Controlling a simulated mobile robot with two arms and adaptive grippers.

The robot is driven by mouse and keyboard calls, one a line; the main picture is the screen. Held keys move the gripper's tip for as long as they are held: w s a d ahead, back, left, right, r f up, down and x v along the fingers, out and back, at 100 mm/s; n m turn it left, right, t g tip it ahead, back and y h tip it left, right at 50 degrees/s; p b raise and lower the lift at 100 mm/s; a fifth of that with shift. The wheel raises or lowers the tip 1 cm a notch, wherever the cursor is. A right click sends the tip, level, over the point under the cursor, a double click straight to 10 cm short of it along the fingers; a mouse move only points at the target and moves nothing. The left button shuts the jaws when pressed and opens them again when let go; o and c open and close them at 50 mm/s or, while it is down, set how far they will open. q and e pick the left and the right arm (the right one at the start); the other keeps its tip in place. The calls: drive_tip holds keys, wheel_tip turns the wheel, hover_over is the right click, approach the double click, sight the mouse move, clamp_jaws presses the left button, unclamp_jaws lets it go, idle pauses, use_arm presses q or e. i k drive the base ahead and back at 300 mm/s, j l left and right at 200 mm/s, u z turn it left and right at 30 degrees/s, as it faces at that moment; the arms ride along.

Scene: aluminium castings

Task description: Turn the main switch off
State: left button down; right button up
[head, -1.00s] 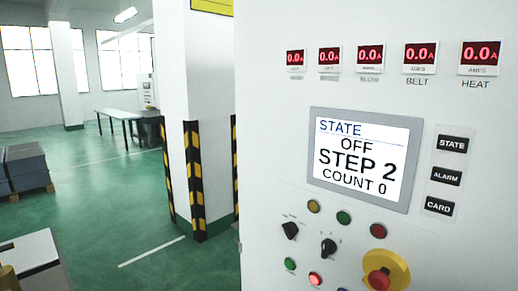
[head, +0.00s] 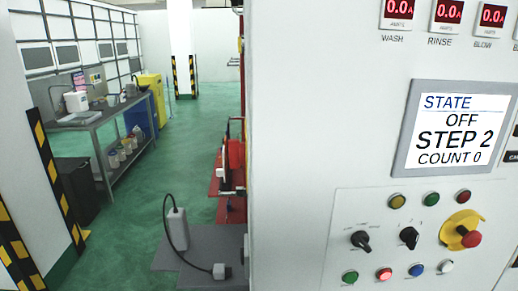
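A white control cabinet (head: 300,100) fills the right half of the head view. Its screen (head: 455,128) reads STATE OFF, STEP 2, COUNT 0. Below the screen are two black rotary knobs, the left one (head: 361,241) and the right one (head: 409,237). A red mushroom button on a yellow base (head: 463,232) is to their right. I cannot tell which control, if any of these, is the main switch; no label for it is readable. Neither of my grippers is in view.
Small coloured buttons surround the knobs; a red one (head: 385,274) looks lit. Left of the cabinet, a grey mat (head: 200,240) holds a pale container with a black hose. A metal workbench (head: 100,125) stands farther back. Black-and-yellow striped guards (head: 55,180) are at left. Green floor between is clear.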

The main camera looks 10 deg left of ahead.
sight(236, 150)
drive_tip(key=k+j, duration=0.1)
drive_tip(key=j, duration=0.75)
drive_tip(key=i+j, duration=0.2)
drive_tip(key=j, duration=0.15)
drive_tip(key=i+j+z, duration=0.15)
drive_tip(key=j, duration=0.25)
drive_tip(key=i+j, duration=0.15)
drive_tip(key=j, duration=0.2)
drive_tip(key=i+j+z, duration=0.1)
drive_tip(key=j, duration=0.3)
drive_tip(key=i, duration=0.1)
